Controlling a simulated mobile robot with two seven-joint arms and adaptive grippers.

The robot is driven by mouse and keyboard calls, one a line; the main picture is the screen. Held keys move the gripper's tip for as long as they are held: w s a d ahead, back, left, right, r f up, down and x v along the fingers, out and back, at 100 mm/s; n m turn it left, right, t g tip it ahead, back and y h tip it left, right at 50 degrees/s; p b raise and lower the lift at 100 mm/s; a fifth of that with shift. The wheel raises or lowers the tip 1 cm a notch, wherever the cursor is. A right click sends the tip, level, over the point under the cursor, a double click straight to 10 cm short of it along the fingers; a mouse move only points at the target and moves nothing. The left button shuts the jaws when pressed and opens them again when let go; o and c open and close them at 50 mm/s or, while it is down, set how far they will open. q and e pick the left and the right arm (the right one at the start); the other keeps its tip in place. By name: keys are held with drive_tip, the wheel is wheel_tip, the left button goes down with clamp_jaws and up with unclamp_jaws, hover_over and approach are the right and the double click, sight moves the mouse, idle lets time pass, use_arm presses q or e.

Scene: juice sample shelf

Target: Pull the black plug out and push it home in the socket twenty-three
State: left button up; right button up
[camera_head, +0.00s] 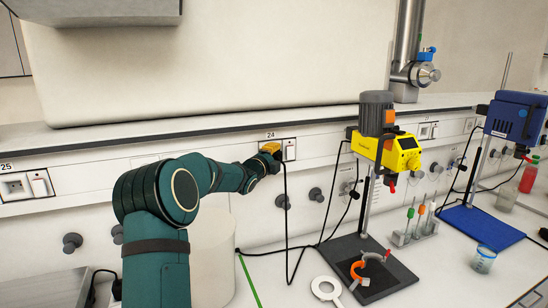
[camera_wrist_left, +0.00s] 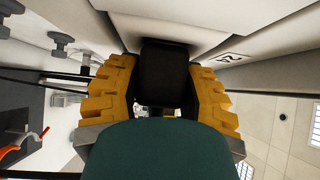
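My left gripper (camera_head: 270,152) is at the wall panel below the label 24. In the left wrist view, its yellow fingers (camera_wrist_left: 165,88) close on both sides of the black plug (camera_wrist_left: 165,72). The plug's front is hidden, so I cannot tell how deep it sits in socket twenty-four (camera_head: 289,149). A black cable (camera_head: 286,205) hangs from the gripper to the bench. Another socket panel (camera_head: 428,131) is further right, behind the yellow stirrer; its number is too small to read. My right gripper is not in view.
A yellow overhead stirrer (camera_head: 400,152) on a stand is right of my gripper. Socket panel 25 (camera_head: 25,185) is at the left. Grey knobs (camera_head: 315,194) stick out below the panels. A blue stand base (camera_head: 482,226) and a small blue-rimmed cup (camera_head: 484,260) are at the right.

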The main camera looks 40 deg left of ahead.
use_arm(q)
clamp_jaws()
drive_tip(key=shift+d+f+b, duration=0.1)
drive_tip(key=shift+d+b, duration=0.05)
drive_tip(key=shift+b, duration=0.3)
drive_tip(key=shift+s+d, duration=0.15)
drive_tip(key=shift+d, duration=0.05)
drive_tip(key=shift+s+d+b, duration=0.15)
drive_tip(key=shift+d+b, duration=0.05)
drive_tip(key=shift+b, duration=0.4)
idle(0.6)
drive_tip(key=shift+d+b, duration=0.15)
drive_tip(key=shift+b, duration=0.15)
drive_tip(key=shift+s+d+b, duration=0.4)
drive_tip(key=shift+d+b, duration=0.25)
drive_tip(key=shift+b, duration=0.45)
drive_tip(key=shift+s+d+b, duration=0.35)
drive_tip(key=shift+d+b, duration=0.3)
drive_tip(key=shift+b, duration=0.4)
